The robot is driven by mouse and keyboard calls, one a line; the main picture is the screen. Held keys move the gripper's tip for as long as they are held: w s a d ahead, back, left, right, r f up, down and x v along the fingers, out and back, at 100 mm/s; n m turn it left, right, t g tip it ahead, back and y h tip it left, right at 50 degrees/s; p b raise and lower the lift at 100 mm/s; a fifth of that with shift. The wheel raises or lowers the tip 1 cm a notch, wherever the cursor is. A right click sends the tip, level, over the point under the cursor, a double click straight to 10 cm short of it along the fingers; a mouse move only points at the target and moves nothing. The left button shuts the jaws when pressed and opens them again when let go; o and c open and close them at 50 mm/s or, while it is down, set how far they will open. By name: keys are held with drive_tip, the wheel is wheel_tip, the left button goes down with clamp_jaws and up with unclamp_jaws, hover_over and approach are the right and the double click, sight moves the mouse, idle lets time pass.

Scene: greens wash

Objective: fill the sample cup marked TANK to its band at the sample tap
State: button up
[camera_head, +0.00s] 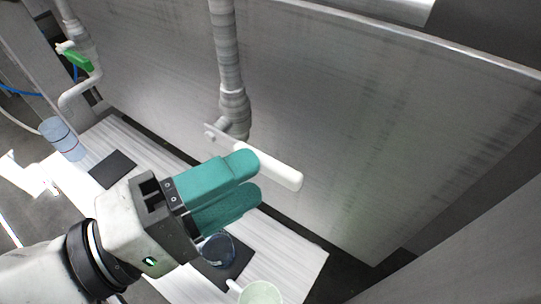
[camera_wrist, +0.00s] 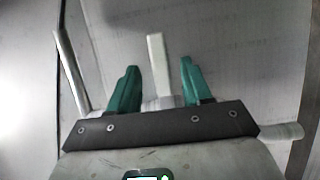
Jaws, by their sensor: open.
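My gripper (camera_head: 252,177) is open, its two teal fingers beside a tap's long white handle (camera_head: 280,174). In the wrist view the handle (camera_wrist: 157,62) shows between the spread fingers (camera_wrist: 159,72); I cannot tell whether they touch it. The tap hangs from a vertical grey pipe (camera_head: 229,60). A clear dark-blue cup (camera_head: 222,250) stands on a dark mat below, partly hidden by my gripper. A banded, clear bluish container (camera_head: 62,139) stands at the left. No TANK marking is readable, so I cannot tell which vessel is that cup.
A second tap with a green handle (camera_head: 77,60) and curved spout is at the upper left. An empty dark mat (camera_head: 112,168) lies on the white slatted board. A pale green cup (camera_head: 262,293) is at the bottom edge. A large grey metal wall (camera_head: 370,120) stands behind.

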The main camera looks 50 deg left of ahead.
sight(271, 168)
drive_tip(key=shift+w+d+p, duration=0.15)
drive_tip(key=shift+w+d, duration=0.05)
drive_tip(key=shift+w, duration=0.95)
drive_tip(key=shift+w+d+p, duration=0.15)
drive_tip(key=shift+w, duration=0.95)
clamp_jaws()
